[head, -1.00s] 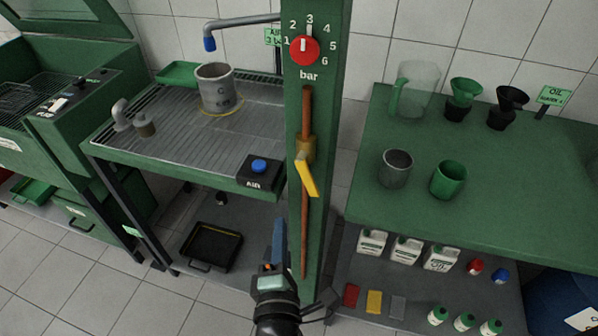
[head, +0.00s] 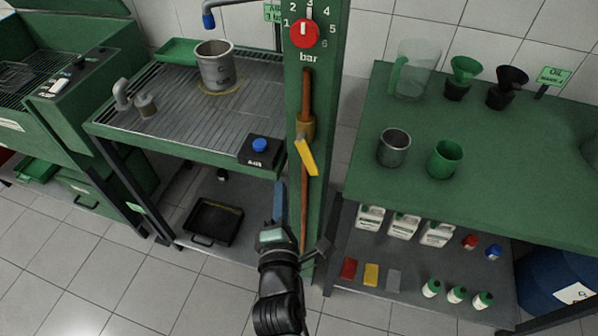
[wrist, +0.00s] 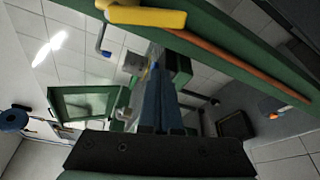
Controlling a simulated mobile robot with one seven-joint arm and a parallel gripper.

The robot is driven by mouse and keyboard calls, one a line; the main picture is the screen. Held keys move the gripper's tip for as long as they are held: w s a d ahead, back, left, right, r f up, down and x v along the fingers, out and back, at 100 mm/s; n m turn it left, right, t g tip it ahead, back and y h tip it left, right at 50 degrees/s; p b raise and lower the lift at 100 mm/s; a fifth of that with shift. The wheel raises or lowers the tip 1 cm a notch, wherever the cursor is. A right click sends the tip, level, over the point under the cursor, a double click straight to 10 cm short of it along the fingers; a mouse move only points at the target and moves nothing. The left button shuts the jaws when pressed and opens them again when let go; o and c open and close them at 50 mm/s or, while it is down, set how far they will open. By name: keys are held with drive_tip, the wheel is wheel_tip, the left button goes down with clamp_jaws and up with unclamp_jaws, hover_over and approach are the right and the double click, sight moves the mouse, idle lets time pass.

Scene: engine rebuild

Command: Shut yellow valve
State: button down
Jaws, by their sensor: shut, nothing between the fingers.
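The yellow valve lever (head: 306,157) is on a copper pipe (head: 306,95) that runs down the green post. It slants down to the right from its brass body (head: 305,128). In the wrist view the yellow lever (wrist: 145,17) lies across the top, close to the camera. My gripper (head: 279,202) is below and a little left of the lever, apart from it. Its blue fingers (wrist: 160,98) are together in the wrist view with nothing between them.
The green post (head: 328,110) carries a red bar dial (head: 304,34). Left is a grated bench (head: 185,105) with a steel pot (head: 216,66) and a blue AIR button (head: 260,145). Right is a green table (head: 500,160) with cups and funnels. Clear floor lies in front.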

sight(309, 153)
drive_tip(key=shift+w+d+r, duration=0.2)
drive_tip(key=shift+w+d, duration=0.65)
drive_tip(key=shift+w, duration=0.3)
drive_tip(key=shift+w+d+r, duration=0.15)
drive_tip(key=shift+w+d, duration=0.65)
drive_tip(key=shift+w, duration=0.3)
